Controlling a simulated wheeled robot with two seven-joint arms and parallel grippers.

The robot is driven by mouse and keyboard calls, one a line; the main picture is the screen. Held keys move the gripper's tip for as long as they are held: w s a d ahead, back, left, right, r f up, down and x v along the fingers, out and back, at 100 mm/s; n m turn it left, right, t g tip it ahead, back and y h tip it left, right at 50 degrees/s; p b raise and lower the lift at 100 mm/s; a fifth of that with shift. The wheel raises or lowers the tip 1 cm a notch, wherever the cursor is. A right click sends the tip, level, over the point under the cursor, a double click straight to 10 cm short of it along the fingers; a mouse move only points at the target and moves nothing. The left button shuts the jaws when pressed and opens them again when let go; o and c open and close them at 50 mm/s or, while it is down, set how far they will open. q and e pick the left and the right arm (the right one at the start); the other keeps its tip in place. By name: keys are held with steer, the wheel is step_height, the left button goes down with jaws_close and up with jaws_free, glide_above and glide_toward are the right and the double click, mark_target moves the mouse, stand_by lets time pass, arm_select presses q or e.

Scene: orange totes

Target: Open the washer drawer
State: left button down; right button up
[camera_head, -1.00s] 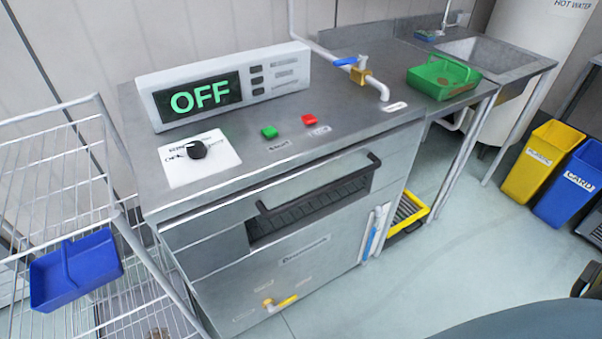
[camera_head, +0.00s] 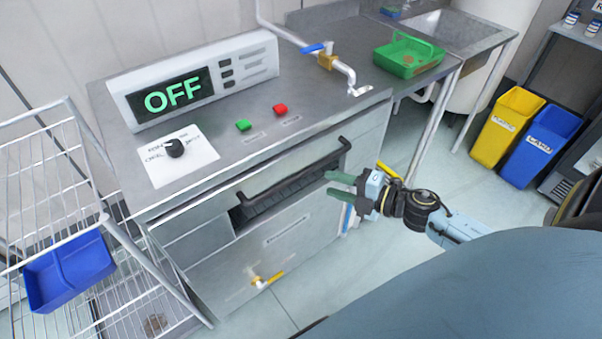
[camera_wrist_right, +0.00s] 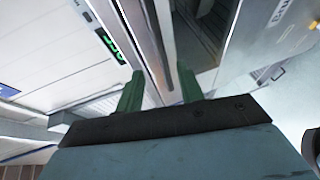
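The washer (camera_head: 285,255) is a steel cabinet, and its display reads OFF. Its drawer has a long black handle (camera_head: 293,172) across the upper front, and a dark ribbed gap shows below the handle. My right gripper (camera_head: 331,184) is in front of the washer, near the right end of the handle. Its green fingers are apart with nothing between them. In the right wrist view the fingers (camera_wrist_right: 160,88) are also spread, pointing toward the washer front. I cannot tell their exact distance from the handle. My left gripper is not in view.
A wire rack with a blue basket (camera_head: 70,272) stands at left. A green basket (camera_head: 408,57) sits on the counter by the tap (camera_head: 327,60). A yellow bin (camera_head: 506,127) and a blue bin (camera_head: 541,147) stand at right. The floor before the washer is clear.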

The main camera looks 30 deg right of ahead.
mark_target(301, 172)
steer(key=x, duration=1)
steer(key=shift+f, duration=0.15)
jaws_close()
